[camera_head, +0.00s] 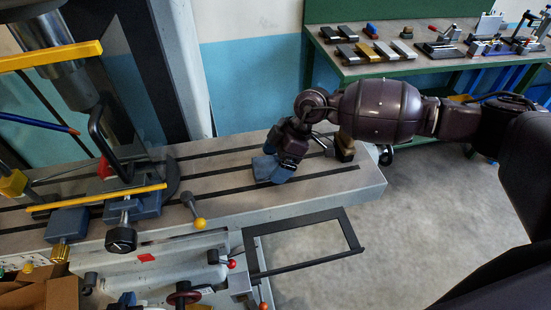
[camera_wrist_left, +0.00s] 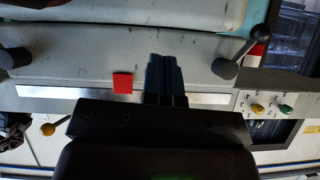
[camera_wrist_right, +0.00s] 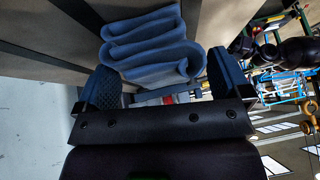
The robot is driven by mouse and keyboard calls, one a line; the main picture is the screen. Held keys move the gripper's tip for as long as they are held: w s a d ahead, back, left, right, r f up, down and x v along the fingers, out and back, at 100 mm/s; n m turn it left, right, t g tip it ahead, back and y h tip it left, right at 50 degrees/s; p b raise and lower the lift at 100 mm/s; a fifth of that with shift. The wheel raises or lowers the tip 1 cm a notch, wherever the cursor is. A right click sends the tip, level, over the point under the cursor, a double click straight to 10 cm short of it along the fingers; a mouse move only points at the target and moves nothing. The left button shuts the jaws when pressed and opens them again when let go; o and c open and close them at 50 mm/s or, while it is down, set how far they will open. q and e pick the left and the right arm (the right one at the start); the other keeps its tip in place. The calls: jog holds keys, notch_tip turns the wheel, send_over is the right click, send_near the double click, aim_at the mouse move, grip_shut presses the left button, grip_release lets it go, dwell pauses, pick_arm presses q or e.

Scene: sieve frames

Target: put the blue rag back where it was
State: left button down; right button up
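The blue rag (camera_wrist_right: 150,45) is folded in several layers and lies on the slotted metal machine table (camera_head: 220,190). In the head view the rag (camera_head: 262,166) shows partly beside my right gripper (camera_head: 276,172), which points down over it. In the right wrist view my right gripper (camera_wrist_right: 165,85) has its fingers wide apart, one on either side of the rag's near end. I cannot tell whether they touch it. My left gripper (camera_wrist_left: 166,78) shows in the left wrist view with its fingers together and nothing between them, in front of the machine's light grey front. I cannot make it out in the head view.
The machine head with yellow bars (camera_head: 50,56) and a vise-like fixture (camera_head: 130,205) occupy the left. A green bench (camera_head: 400,66) with tools stands behind. The table's near right part is clear.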

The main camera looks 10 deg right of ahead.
jog(key=shift+w+d+r, duration=0.1)
jog(key=shift+d+r, duration=0.15)
jog(key=shift+r, duration=0.3)
jog(key=s+v, duration=0.1)
jog(key=v, duration=1)
jog(key=shift+w, duration=0.4)
